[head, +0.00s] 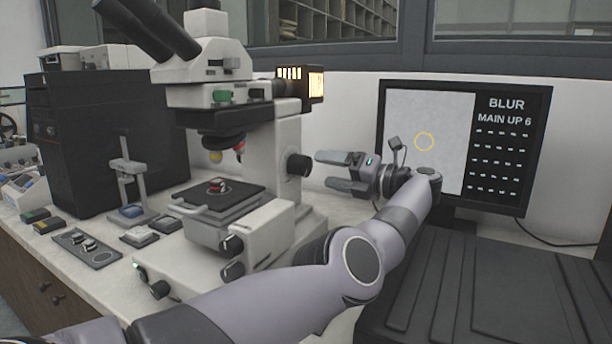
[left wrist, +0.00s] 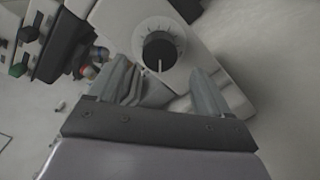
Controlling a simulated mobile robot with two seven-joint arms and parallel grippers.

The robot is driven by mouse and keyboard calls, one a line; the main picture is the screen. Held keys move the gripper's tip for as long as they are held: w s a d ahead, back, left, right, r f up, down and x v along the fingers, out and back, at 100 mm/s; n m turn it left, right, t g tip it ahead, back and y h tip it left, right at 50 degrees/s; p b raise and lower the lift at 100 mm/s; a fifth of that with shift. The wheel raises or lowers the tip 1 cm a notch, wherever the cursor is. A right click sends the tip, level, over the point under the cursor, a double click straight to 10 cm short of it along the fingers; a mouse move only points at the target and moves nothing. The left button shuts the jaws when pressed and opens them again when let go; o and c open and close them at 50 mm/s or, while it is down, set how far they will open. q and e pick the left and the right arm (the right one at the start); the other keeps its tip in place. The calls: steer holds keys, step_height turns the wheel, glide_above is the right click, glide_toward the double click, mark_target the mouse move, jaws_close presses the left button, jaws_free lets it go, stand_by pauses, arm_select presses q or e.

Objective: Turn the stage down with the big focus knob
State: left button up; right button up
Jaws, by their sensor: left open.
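The big focus knob (head: 299,165) is a black knob on the right side of the white microscope's column. In the left wrist view the knob (left wrist: 159,51) is face-on, with a white pointer line and a pale dial around it. My left gripper (head: 324,170) is open, its two fingers pointing at the knob from the right with a small gap. In the wrist view the fingers lie below the knob, one on each side of its line. The black stage (head: 245,196) carries a small red and dark sample (head: 217,186) below the objectives. My right gripper is out of view.
A monitor (head: 424,205) behind my left gripper reads "BLUR" and "MAIN UP 6", with a yellow ring on a pale picture. Smaller black knobs (head: 232,244) sit low on the microscope base. A black cabinet (head: 95,150) stands at left. A ridged black surface lies at lower right.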

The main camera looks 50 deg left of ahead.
mark_target(308, 166)
arm_select(q)
steer(key=p+x, duration=0.1)
steer(key=x, duration=0.5)
steer(key=shift+s, duration=0.1)
steer(key=shift+a, duration=0.35)
